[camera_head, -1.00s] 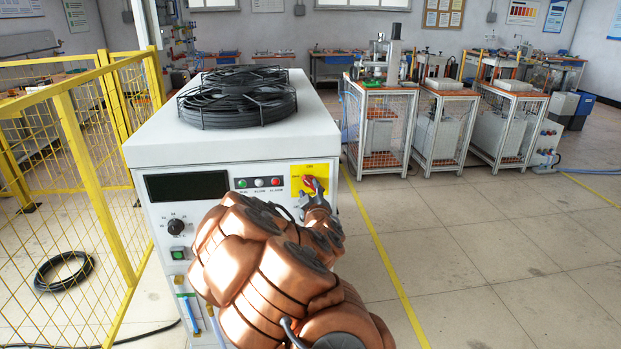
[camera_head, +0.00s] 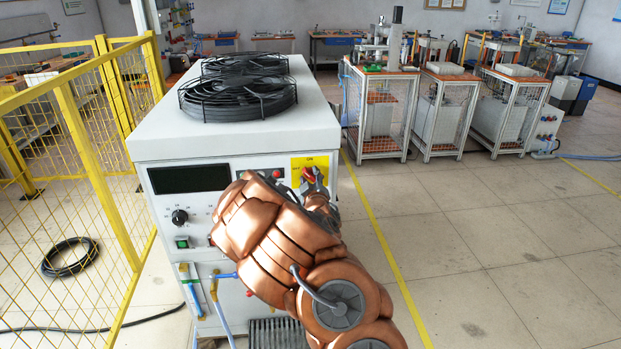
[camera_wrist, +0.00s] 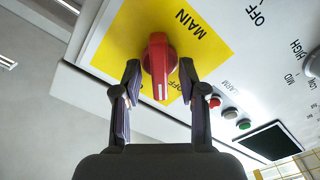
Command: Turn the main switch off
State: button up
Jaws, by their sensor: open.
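The main switch is a red rotary handle (camera_wrist: 159,66) on a yellow plate (camera_wrist: 205,42) marked MAIN and OFF in the wrist view. A white mark on the handle's end points down in that view, toward an OFF label partly hidden by the handle and my finger. My gripper (camera_wrist: 160,82) is open, with one finger on each side of the handle and a gap visible on both sides. In the head view the red handle (camera_head: 308,174) shows at the front panel's upper right, with my gripper (camera_head: 314,180) at it.
The white heater cabinet (camera_head: 150,147) carries a black fan unit (camera_head: 238,93) on top. A black display (camera_head: 188,179), a knob (camera_head: 180,217) and indicator lights share its front. A yellow fence (camera_head: 85,150) stands left. Open floor (camera_head: 480,240) lies right.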

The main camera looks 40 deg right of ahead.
grip_shut()
jog(key=shift+f+b, duration=0.1)
jog(key=shift+b, duration=0.7)
jog(key=shift+n+b, duration=0.6)
jog(key=shift+b, duration=0.45)
jog(key=n+b, duration=0.1)
jog(key=b, duration=0.2)
jog(key=shift+w+a+n, duration=0.1)
jog(key=shift+n, duration=0.3)
jog(key=shift+n+b, duration=0.3)
jog(key=shift+b, duration=0.2)
jog(key=shift+r, duration=0.2)
grip_release()
jog(key=shift+f, duration=0.1)
